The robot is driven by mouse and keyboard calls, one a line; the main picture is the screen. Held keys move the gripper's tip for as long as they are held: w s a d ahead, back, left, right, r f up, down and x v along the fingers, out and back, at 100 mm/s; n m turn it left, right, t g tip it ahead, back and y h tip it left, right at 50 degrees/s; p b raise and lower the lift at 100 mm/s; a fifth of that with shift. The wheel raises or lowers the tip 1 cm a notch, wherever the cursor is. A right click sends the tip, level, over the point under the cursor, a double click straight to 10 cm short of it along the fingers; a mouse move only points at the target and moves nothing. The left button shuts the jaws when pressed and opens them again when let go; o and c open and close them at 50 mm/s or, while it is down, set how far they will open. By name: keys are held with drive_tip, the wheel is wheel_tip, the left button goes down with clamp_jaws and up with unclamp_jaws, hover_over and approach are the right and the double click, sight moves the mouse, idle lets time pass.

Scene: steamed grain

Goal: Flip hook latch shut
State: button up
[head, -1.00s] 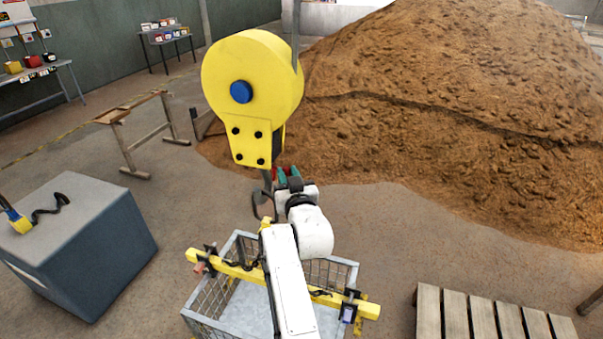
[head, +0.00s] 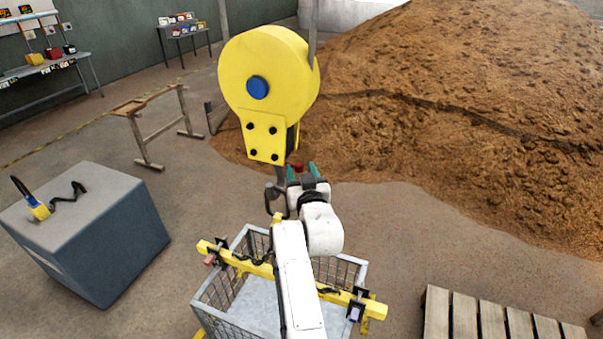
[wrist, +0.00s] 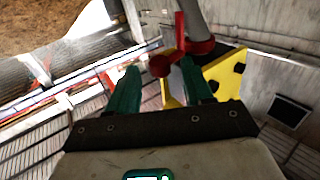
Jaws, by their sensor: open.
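A yellow crane hook block (head: 262,95) with a blue hub hangs in the head view. Its dark grey hook (head: 270,198) is below it, partly hidden by my arm. In the wrist view, a red latch (wrist: 180,30) with a round red knob (wrist: 160,66) and a red collar stands by the grey hook shank (wrist: 190,18) and the yellow block. My gripper (head: 302,170) is open beside the hook, on its right. Its green fingers (wrist: 159,72) lie on either side of the red knob in the wrist view. Contact with the knob cannot be told.
A wire-mesh crate (head: 215,292) with a yellow spreader bar (head: 232,258) stands below my arm. A grey block (head: 100,215) carrying a yellow-and-blue tool is at left. A wooden pallet (head: 465,315) lies at lower right. A large brown grain heap (head: 450,90) fills the back right.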

drive_tip(key=s+d+b, duration=0.1)
drive_tip(key=s, duration=0.9)
drive_tip(key=shift+s+d, duration=0.3)
drive_tip(key=shift+s, duration=0.05)
drive_tip(key=shift+c, duration=0.3)
